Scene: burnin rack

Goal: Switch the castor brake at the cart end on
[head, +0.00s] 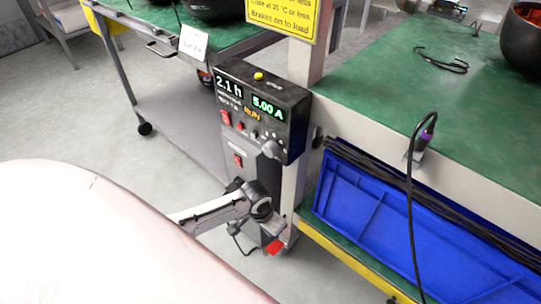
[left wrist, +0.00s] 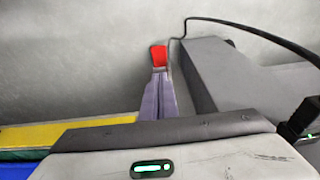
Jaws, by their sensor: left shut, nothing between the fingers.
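A red brake pedal (head: 274,247) shows low down near the floor, at the foot of the rack's end post. In the left wrist view the red pedal (left wrist: 159,57) lies right at the tips of my left gripper's fingers (left wrist: 158,80). The fingers are shut with nothing between them. In the head view my left gripper (head: 269,233) reaches down just above the pedal, and my wrist partly covers that area. I cannot tell whether fingertips and pedal touch, or whether the pedal is up or down. The castor itself is hidden. My right gripper is in neither view.
A black control box (head: 262,105) with lit displays is mounted on the post (head: 303,62) above my left wrist. A blue crate (head: 400,215) fills the lower shelf at right. A black cable (head: 411,200) hangs in front of it. Grey floor (head: 190,175) is open at left.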

